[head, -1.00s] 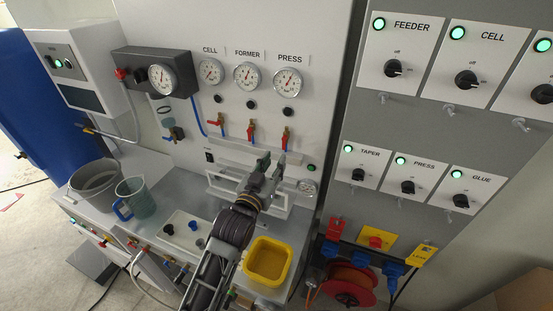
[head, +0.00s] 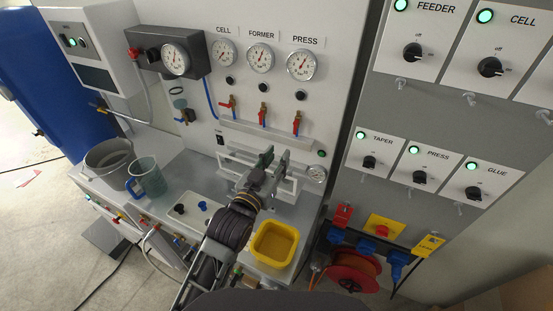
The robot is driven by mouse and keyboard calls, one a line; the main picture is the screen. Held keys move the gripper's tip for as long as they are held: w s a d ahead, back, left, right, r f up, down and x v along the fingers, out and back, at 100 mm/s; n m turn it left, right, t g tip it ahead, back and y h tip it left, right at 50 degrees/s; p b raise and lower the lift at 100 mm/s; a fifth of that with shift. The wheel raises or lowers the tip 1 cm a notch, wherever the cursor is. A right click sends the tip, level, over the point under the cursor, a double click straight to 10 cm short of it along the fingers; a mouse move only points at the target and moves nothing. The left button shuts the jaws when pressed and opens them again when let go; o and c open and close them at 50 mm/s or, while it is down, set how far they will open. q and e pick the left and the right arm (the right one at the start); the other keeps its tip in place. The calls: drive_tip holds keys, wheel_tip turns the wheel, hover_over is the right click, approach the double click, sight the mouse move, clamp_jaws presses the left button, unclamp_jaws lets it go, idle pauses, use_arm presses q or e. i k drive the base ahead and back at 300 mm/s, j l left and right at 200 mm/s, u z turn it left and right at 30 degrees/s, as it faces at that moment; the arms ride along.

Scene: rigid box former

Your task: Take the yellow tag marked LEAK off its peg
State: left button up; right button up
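My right gripper is not in view.
Blue plugs (head: 396,262) and a red cable reel (head: 352,273) sit below. A yellow bin (head: 275,244) stands on the bench.

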sight(425, 247)
drive_tip(key=z, duration=1.65)
drive_tip(key=k+l, duration=0.3)
drive_tip(key=l, duration=0.25)
